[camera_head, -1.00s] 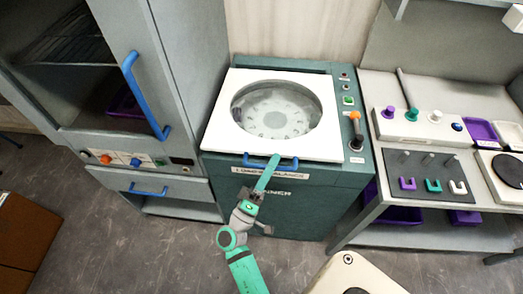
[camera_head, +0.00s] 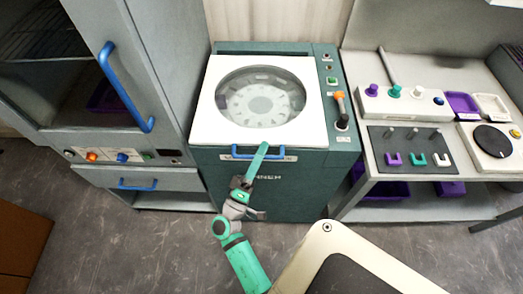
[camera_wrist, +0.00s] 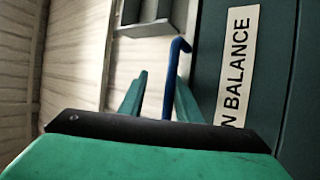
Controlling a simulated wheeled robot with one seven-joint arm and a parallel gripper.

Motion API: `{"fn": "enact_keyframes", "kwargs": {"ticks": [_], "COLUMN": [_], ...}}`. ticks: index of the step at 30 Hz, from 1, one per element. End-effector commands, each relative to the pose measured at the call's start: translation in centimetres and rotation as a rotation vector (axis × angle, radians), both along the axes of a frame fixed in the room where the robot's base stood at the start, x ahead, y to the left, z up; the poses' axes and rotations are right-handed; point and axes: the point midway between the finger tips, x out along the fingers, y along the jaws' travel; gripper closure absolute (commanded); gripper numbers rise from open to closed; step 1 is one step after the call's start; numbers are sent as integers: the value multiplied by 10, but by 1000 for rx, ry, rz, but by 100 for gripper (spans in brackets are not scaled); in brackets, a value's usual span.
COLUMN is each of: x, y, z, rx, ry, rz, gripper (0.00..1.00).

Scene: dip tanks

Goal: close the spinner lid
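The spinner (camera_head: 285,195) is a dark teal cabinet. Its white square lid (camera_head: 207,110) with a round window lies over the top, flat or nearly flat; I cannot tell whether a small gap is left at the front. The lid's blue handle (camera_head: 285,155) is at its front edge and covers part of the label below. My gripper (camera_head: 263,147) reaches up to the handle from the front, its fingertips at the handle's middle. In the wrist view my gripper (camera_wrist: 160,79) has its fingers apart, with the blue handle (camera_wrist: 173,80) showing between them; contact is unclear.
A grey cabinet with a blue door handle (camera_head: 122,90) stands close on the left. A control strip with an orange-topped lever (camera_head: 340,108) is right of the lid. A bench (camera_head: 365,90) with coloured knobs and hooks stands further right.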

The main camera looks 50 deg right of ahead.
Motion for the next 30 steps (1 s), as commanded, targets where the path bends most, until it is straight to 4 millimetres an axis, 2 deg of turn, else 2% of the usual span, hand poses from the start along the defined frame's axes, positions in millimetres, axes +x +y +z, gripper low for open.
{"fn": "enact_keyframes", "kwargs": {"ticks": [5,8,21,30], "x": [1,0,-8,-11], "y": [5,14,79,92], "z": [-2,-9,-48,-56], "rx": [0,1,1,0], "ry": [1,1,1,0], "rz": [3,4,4,0], "gripper": [71,71,71,71]}}
